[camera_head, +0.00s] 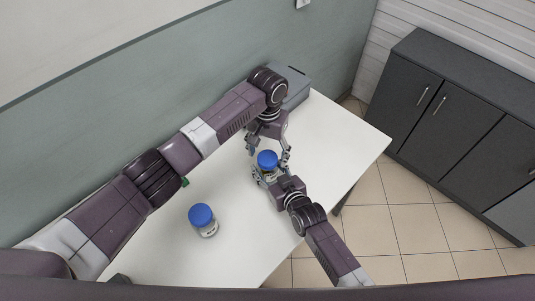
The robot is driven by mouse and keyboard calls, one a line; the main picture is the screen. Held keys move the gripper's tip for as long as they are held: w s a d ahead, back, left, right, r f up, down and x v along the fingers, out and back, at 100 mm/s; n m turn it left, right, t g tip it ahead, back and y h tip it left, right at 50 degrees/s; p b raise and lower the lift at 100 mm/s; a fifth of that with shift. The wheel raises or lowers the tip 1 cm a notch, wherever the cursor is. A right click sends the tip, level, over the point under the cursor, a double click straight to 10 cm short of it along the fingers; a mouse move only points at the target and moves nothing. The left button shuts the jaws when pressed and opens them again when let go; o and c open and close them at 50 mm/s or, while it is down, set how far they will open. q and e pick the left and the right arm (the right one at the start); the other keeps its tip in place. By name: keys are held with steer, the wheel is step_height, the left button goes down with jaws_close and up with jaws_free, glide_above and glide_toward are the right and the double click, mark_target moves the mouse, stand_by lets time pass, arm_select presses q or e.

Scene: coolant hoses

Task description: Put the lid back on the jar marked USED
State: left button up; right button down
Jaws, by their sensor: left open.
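A small jar (271,176) stands on the white table, between my two grippers. A blue lid (267,159) is on top of it. My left gripper (268,153) reaches down from the back, open, with its fingers on either side of the blue lid. My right gripper (269,172) comes from the front right, its fingers around the jar's body; the picture is too small to show whether they grip it. A second jar (208,229) with a blue lid (201,215) stands apart at the front left. Its label carries dark print that I cannot read.
The white table (234,255) is clear around the second jar and to the right of the grippers. A grey box (295,88) stands at the back of the table, behind my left wrist. Dark cabinets (455,120) stand to the right, beyond the tiled floor.

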steer(key=c, duration=0.9)
jaws_free()
arm_select(q)
step_height(320, 180, up, 12)
steer(key=shift+f, duration=0.25)
arm_select(e)
steer(key=v, duration=1.2)
steer(key=shift+f, duration=0.1)
